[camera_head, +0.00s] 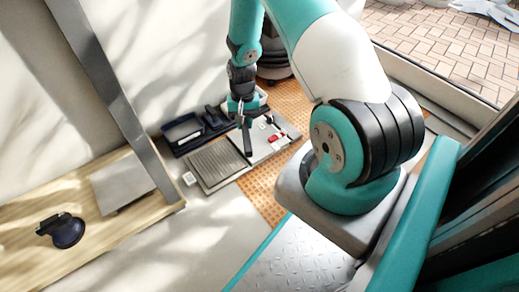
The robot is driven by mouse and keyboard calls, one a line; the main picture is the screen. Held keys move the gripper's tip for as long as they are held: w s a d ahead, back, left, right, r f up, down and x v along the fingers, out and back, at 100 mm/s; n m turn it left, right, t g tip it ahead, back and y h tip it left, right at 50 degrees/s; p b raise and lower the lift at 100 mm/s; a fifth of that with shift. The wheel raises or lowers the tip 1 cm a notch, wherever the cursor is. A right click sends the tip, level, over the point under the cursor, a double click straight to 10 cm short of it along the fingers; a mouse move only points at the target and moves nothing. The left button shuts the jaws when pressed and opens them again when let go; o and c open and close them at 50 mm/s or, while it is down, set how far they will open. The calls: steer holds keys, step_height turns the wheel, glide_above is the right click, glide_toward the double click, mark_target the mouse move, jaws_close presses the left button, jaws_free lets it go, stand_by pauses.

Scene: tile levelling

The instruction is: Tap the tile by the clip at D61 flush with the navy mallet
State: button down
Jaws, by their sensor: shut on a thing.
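My gripper (246,117) hangs over the tile area, shut on a dark, narrow, upright thing (247,143). It may be the navy mallet, but it is too small and dark to be sure. Below and around it lie a grey ribbed tile (214,164) on the left and a paler, smooth tile (267,151) on the right. A small red clip-like piece (274,138) sits on the pale side, with small white and dark pieces near it. No D61 mark is readable, and I cannot tell which tile edge stands proud or whether the held thing touches a tile.
A dark tray (178,149) stands behind the tiles. An orange perforated floor (262,197) runs beside them. A small white block (189,179) lies at the left. A wooden bench (112,230) holds a grey slab (121,184) and a dark round tool (67,232); a grey post (100,85) rises there.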

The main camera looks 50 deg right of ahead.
steer(key=s+d+f+m+b, duration=0.1)
steer(key=f+b, duration=0.2)
steer(key=f, duration=0.3)
steer(key=s+d+f+m+b, duration=0.1)
steer(key=d+f+b, duration=0.1)
steer(key=f+b, duration=0.2)
steer(key=s+d+f+m+b, duration=0.1)
steer(key=f+b, duration=0.2)
steer(key=f, duration=0.5)
steer(key=shift+d+y+b, duration=0.25)
steer(key=shift+y+b, duration=0.05)
step_height(320, 180, up, 4)
steer(key=p, duration=0.4)
steer(key=shift+r, duration=0.25)
step_height(320, 180, down, 6)
steer(key=b, duration=0.3)
steer(key=shift+s+r, duration=0.1)
steer(key=shift+r, duration=0.1)
step_height(320, 180, up, 6)
steer(key=p, duration=0.5)
steer(key=shift+f+p, duration=0.15)
steer(key=shift+p, duration=0.15)
